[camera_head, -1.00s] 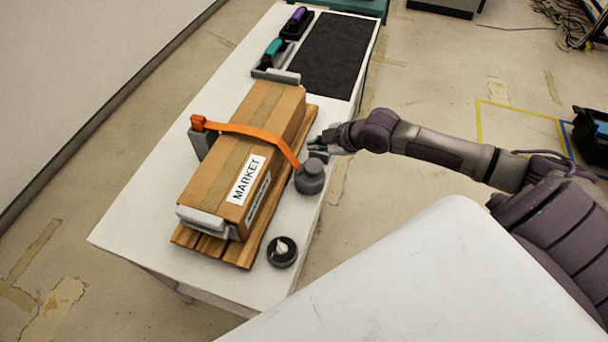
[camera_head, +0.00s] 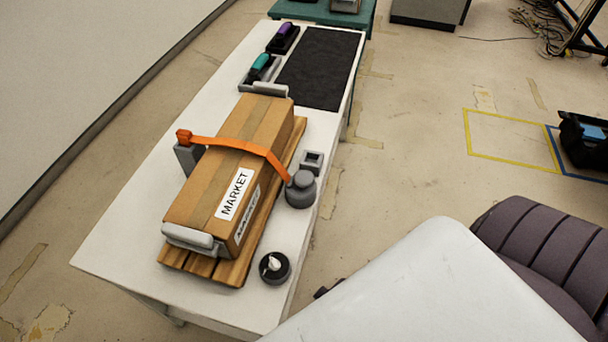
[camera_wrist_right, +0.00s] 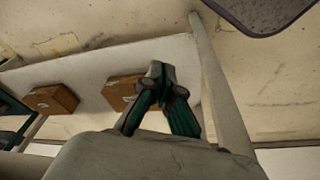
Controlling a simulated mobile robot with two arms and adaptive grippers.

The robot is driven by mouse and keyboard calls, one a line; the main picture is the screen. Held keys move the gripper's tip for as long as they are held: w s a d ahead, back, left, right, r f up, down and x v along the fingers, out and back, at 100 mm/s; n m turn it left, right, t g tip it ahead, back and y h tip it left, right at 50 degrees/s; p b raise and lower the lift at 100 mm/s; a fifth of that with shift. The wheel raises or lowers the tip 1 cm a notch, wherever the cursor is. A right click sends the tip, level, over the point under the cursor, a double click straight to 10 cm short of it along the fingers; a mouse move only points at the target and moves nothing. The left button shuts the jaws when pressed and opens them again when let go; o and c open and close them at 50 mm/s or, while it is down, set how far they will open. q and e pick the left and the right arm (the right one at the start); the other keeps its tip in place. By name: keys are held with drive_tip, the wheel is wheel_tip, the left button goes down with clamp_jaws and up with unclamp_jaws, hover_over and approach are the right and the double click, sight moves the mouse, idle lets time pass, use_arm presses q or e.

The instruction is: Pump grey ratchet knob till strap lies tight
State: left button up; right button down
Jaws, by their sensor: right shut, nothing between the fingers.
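The grey ratchet knob (camera_head: 301,188) stands upright on the table beside the long side of the brown MARKET box (camera_head: 205,196). The orange strap (camera_head: 230,144) runs from a grey post (camera_head: 188,156) across the box top and down to the knob. It looks close to the box top; I cannot tell how tight it is. My right gripper (camera_wrist_right: 156,68) is shut and empty in the right wrist view, away from the knob. In the head view, only a dark bit of what seems my right arm shows past the table's front edge. My left gripper is not in view.
The box sits on a wooden pallet (camera_head: 228,272) on the white table (camera_head: 108,262). A small grey square block (camera_head: 312,161) and a round black dial (camera_head: 275,266) stand near the knob. A dark mat (camera_head: 320,68) lies farther back. Two brown boxes (camera_wrist_right: 52,99) show in the wrist view.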

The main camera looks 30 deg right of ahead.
drive_tip(key=s+d+f+g+b, duration=0.1)
drive_tip(key=s+d+f+b, duration=0.1)
drive_tip(key=s+f, duration=1.5)
wheel_tip(320, 180, down, 3)
drive_tip(key=shift+s+d+f+g+b, duration=0.1)
drive_tip(key=shift+s+d+g+b, duration=0.2)
drive_tip(key=shift+s+b, duration=0.1)
